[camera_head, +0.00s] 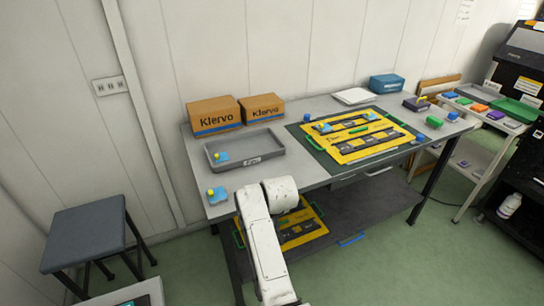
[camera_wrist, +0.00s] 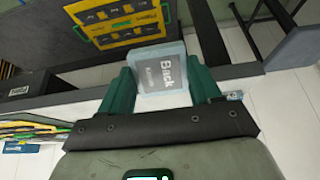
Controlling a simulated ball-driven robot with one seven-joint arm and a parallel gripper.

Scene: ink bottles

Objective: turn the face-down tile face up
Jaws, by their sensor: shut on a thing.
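A pale blue tile (camera_wrist: 161,72) with a grey panel reading "Back" is between the two green fingers of my gripper (camera_wrist: 163,88) in the wrist view. The fingers are shut on its two side edges, and the "Back" side faces the wrist camera. The tile's other side is hidden. In the head view my white arm reaches up to the table's front edge, and I cannot make out the fingers or the held tile there.
The grey table (camera_head: 310,165) carries a grey tray (camera_head: 270,147), two Klervo boxes (camera_head: 214,116) and a yellow board (camera_head: 345,155) on a dark green mat. A stool (camera_head: 88,237) stands left.

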